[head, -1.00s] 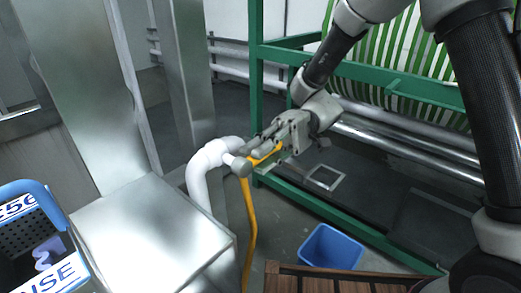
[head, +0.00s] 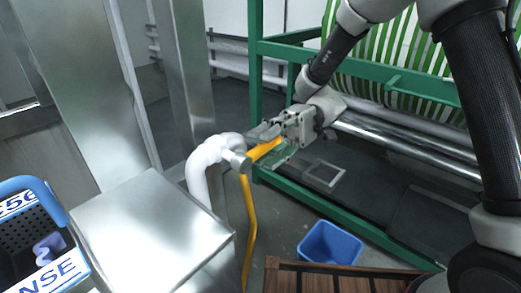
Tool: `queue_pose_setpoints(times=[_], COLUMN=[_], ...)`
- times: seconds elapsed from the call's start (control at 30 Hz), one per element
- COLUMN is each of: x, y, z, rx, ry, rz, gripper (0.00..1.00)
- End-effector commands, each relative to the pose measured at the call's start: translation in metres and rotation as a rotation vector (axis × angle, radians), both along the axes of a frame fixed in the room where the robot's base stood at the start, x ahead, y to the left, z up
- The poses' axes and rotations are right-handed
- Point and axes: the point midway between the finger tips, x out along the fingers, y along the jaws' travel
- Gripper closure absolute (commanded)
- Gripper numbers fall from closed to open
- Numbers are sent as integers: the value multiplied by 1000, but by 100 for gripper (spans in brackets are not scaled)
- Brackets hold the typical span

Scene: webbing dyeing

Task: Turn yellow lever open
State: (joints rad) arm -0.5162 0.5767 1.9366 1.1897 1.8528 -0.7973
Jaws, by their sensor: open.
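The yellow lever (head: 263,150) sticks out to the right and slightly up from the grey valve end of a white bent pipe (head: 203,165). My gripper (head: 268,146) is at the lever, with its fingers spread and the lever's outer part between them or close by. I cannot tell whether a finger touches the lever. The lever's far end is partly hidden by my gripper. A yellow hose (head: 250,230) hangs down below the valve.
A metal box (head: 150,225) stands left of the pipe. A blue basket (head: 45,190) is at the far left. A green frame (head: 330,215) with striped webbing (head: 405,60) stands behind. A blue bin (head: 330,245) and a wooden slatted top (head: 340,280) are below.

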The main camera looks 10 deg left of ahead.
Motion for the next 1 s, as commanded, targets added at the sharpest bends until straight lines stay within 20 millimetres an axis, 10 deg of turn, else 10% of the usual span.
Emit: queue_pose_setpoints(times=[0.4,1.0], x=[71,80], y=[-46,-52], z=[-1,-1], rx=[2,1], ry=[1,1], rz=[-2,-1], gripper=[59,59])
